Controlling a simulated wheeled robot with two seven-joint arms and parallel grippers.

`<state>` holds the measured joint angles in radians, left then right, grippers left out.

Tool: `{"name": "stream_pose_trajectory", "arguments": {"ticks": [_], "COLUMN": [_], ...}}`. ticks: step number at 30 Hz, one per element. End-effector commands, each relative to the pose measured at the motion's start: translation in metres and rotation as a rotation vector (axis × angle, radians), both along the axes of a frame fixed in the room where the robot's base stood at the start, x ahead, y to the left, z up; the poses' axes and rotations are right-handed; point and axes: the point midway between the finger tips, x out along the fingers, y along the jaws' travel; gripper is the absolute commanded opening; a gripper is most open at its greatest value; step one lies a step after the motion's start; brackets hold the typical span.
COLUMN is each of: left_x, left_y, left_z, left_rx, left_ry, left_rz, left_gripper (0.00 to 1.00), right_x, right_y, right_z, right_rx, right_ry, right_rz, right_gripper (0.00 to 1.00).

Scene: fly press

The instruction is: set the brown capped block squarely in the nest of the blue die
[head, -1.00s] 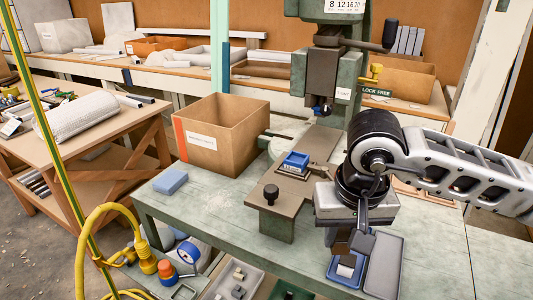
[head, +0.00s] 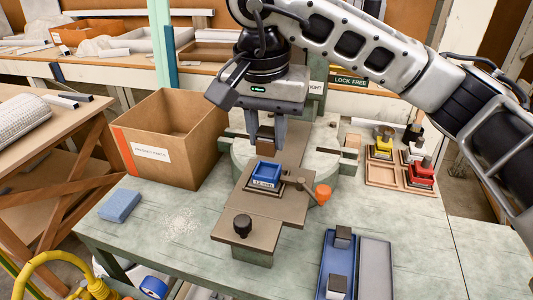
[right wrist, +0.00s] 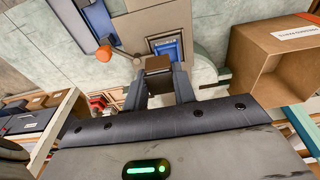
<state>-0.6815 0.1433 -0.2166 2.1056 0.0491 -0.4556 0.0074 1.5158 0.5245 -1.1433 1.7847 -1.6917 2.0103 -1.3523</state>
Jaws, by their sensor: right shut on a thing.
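The blue die (head: 266,174) sits on the brown slide plate of the press, its square nest facing up and looking empty. It also shows in the right wrist view (right wrist: 166,47), just past the fingertips. My right gripper (head: 266,143) points down, above the bench and behind the die in the head view. It is shut on the brown capped block (right wrist: 158,64), which sits between its two fingers, clear of the die. My left gripper is in neither current view.
An orange-knobbed handle (head: 323,192) stands right of the die, and a black knob (head: 242,224) in front. A cardboard box (head: 175,140) stands left. A blue tray (head: 337,262) with grey-topped blocks lies front right. A wooden tray (head: 400,168) holds colored dies. A blue sponge (head: 119,205) lies left.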

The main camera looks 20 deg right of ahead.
Motion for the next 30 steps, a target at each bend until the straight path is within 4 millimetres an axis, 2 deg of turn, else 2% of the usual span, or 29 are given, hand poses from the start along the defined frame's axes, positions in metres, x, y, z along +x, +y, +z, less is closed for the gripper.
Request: {"name": "stream_pose_trajectory", "arguments": {"ticks": [1,6,11,13,18,30], "left_x": [0.0,0.001,0.003,0.003,0.003,0.003], "left_y": [0.0,0.0,0.0,0.0,0.0,0.001], "left_z": [-0.002,-0.001,0.002,0.002,0.009,0.001], "left_rx": [-0.001,-0.003,-0.003,-0.004,0.006,0.009], "left_ry": [-0.001,-0.004,-0.009,-0.01,-0.011,-0.006], "left_rz": [-0.001,-0.001,-0.001,-0.001,-0.003,-0.003], "left_gripper": [0.36,0.36,0.36,0.36,0.36,0.36], "right_x": [0.006,0.024,0.031,0.037,0.036,0.036], "right_y": [-0.002,-0.007,-0.01,-0.012,-0.011,-0.012], "right_z": [-0.014,-0.033,-0.042,-0.05,-0.073,-0.082], "right_rx": [0.001,0.001,0.0,-0.001,-0.001,-0.002], "right_ry": [0.009,0.003,0.001,0.004,0.003,0.0], "right_rz": [0.0,0.001,0.001,0.001,0.003,0.002], "right_gripper": [0.05,0.05,0.05,0.05,0.05,0.05]}}
